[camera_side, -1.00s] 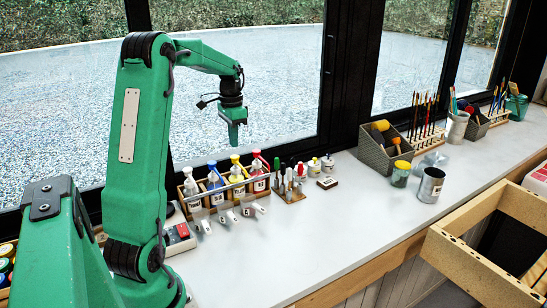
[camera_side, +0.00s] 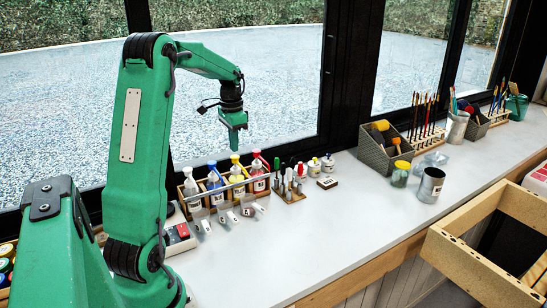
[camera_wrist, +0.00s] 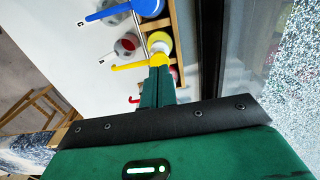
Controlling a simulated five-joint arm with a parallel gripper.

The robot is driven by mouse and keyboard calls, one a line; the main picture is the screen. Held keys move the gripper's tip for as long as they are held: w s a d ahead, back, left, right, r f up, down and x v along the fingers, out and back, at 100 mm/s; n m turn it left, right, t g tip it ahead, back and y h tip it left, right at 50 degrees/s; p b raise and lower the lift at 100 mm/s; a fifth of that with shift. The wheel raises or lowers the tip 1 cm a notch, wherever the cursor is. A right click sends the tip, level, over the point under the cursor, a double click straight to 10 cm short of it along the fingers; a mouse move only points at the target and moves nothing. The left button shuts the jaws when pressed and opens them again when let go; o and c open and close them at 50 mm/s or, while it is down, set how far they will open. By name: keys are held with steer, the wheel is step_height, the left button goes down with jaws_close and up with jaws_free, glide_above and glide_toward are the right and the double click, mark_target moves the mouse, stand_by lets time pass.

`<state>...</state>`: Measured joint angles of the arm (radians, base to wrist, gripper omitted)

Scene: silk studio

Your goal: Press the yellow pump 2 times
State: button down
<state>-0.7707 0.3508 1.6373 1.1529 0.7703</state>
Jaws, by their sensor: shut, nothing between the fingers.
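The yellow pump (camera_side: 235,158) tops a bottle in a wooden rack (camera_side: 222,204), between a blue pump (camera_side: 212,164) and a red pump (camera_side: 257,154). My gripper (camera_side: 233,149) is shut and empty, pointing down just above the yellow pump in the side view. In the wrist view the shut fingers (camera_wrist: 158,72) reach to the yellow pump head (camera_wrist: 156,60) and cover part of it. I cannot tell whether they touch it. The blue pump (camera_wrist: 115,12) shows at the top of the wrist view, and a bit of the red one (camera_wrist: 134,100) shows beside the fingers.
A white-topped bottle (camera_side: 189,186) stands at the rack's left end. The window is close behind. The counter (camera_side: 300,235) in front is clear.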

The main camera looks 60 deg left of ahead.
mark_target(235, 156)
steer(key=shift+f, duration=1.5)
stand_by(0.5)
steer(key=shift+r, duration=0.95)
steer(key=shift+f, duration=1.1)
stand_by(0.7)
steer(key=shift+r, duration=1.1)
stand_by(0.4)
steer(key=shift+r, duration=1.5)
